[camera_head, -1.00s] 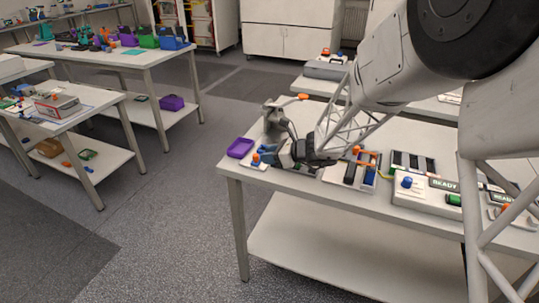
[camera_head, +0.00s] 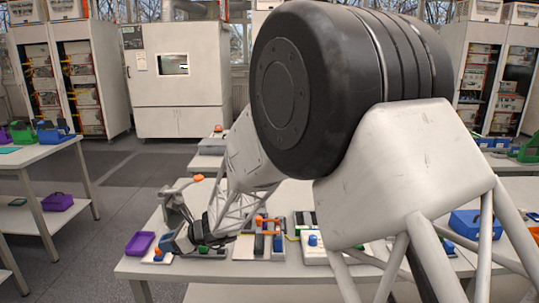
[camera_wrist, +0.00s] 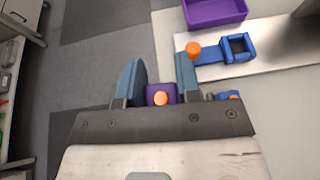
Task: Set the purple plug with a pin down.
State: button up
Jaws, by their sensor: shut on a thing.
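My gripper (camera_wrist: 158,75) is shut on the purple plug (camera_wrist: 151,88). The orange round pin (camera_wrist: 161,99) shows on the plug between the two blue-grey fingers in the wrist view. In the head view my gripper (camera_head: 176,243) is low over the left end of the table, close to the purple tray; the plug cannot be made out there. Whether the plug touches anything below is hidden.
An empty purple tray (camera_wrist: 215,11) lies on the table (camera_head: 125,267); it also shows in the head view (camera_head: 140,243). A blue clamp-like part with an orange knob (camera_wrist: 193,49) and a square blue socket (camera_wrist: 238,47) sits on a metal plate beside my right finger. Floor shows past the table's left edge.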

jog(key=a+r+m+t+h, duration=0.4)
jog(key=a+r+m+t, duration=0.3)
jog(key=r+m+t, duration=0.1)
jog(key=shift+r+m+t, duration=0.35)
jog(key=shift+m+t, duration=0.25)
jog(key=shift+t, duration=0.1)
dwell(1.0)
jog(key=shift+d+h, duration=0.1)
jog(key=shift+h, duration=0.2)
jog(key=shift+w, duration=0.1)
